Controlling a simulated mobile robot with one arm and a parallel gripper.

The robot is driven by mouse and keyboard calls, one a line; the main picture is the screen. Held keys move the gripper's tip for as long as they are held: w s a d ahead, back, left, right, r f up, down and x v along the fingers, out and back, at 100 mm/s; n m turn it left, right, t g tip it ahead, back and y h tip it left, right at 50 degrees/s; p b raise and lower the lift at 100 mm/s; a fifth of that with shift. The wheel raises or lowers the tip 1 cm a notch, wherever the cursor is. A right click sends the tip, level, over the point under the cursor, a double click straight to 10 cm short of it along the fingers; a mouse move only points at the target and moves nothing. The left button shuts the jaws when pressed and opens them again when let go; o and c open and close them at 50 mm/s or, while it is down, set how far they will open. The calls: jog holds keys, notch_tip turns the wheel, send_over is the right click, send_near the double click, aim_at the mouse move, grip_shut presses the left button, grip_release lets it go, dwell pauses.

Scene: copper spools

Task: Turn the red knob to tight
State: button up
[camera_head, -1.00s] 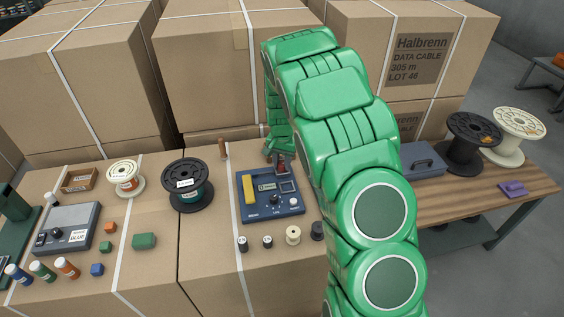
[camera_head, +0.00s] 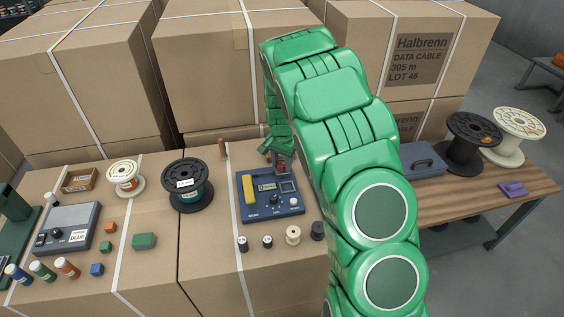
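A blue instrument box (camera_head: 264,211) sits on the cartons in the middle, with a yellow bar, a small display and dark and white knobs on its face. My green gripper (camera_head: 279,160) points down at the box's back edge, at its upper right. A small patch of red shows at the fingers, and I take it to be the red knob, mostly hidden by them. I cannot tell whether the fingers are closed on it or which way it is turned.
A black spool (camera_head: 204,196) stands left of the box, and a white spool (camera_head: 124,187) beyond it. Several small spools stand in front of the box. A grey scale-like device (camera_head: 66,231) sits at left. Tall cartons (camera_head: 210,75) rise close behind.

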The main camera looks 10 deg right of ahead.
aim_at(282, 164)
jog(key=shift+o, duration=1)
jog(key=shift+r, duration=3.9)
